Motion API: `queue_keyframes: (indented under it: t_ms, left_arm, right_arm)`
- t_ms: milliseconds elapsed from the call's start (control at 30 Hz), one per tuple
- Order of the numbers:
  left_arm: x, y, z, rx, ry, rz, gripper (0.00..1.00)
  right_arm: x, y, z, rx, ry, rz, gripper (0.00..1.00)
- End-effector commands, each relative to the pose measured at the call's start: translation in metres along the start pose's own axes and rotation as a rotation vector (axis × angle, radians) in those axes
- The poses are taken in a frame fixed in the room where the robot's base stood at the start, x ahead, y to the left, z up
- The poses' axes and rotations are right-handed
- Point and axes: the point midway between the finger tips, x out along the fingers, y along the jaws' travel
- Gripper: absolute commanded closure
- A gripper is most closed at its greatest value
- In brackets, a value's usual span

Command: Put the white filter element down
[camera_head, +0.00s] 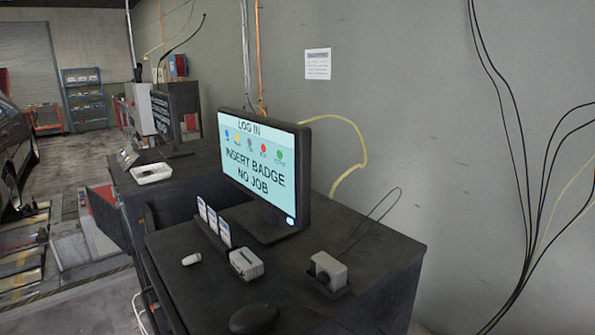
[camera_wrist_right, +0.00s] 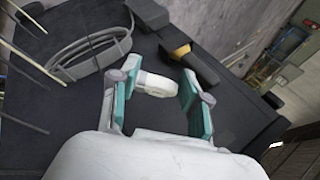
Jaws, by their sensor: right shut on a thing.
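In the right wrist view, my right gripper (camera_wrist_right: 157,95) has its two teal-padded fingers on either side of a short white cylinder, which I take to be the white filter element (camera_wrist_right: 155,84). The gripper is shut on it. A dark flat surface (camera_wrist_right: 75,115) lies behind and below it; I cannot tell how far below, or whether the element touches it. Neither gripper shows in the head view. My left gripper is not in view.
The head view shows a dark workbench (camera_head: 385,240) with a monitor (camera_head: 255,170), a small white piece (camera_head: 191,259), a grey-white box (camera_head: 246,264) and a black mouse-like object (camera_head: 254,318). In the wrist view, a grey looped object (camera_wrist_right: 90,52) and a black-and-orange item (camera_wrist_right: 190,60) lie nearby.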

Motion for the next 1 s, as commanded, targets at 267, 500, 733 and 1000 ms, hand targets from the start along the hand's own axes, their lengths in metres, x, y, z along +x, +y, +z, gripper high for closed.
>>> queue_keyframes:
  t_ms: [267, 500, 733, 1000]
  left_arm:
    - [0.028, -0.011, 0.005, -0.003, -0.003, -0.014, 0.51]
    - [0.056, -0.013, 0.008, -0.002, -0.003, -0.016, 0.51]
    - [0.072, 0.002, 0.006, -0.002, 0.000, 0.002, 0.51]
    - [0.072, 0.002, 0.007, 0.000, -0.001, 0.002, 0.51]
  right_arm:
    - [-0.018, -0.030, -0.006, 0.072, 0.057, 0.002, 0.90]
    - [-0.051, -0.041, -0.002, 0.216, 0.171, 0.045, 0.90]
    - [-0.081, -0.037, 0.008, 0.378, 0.289, 0.083, 0.90]
    - [-0.087, -0.036, 0.009, 0.406, 0.305, 0.095, 0.90]
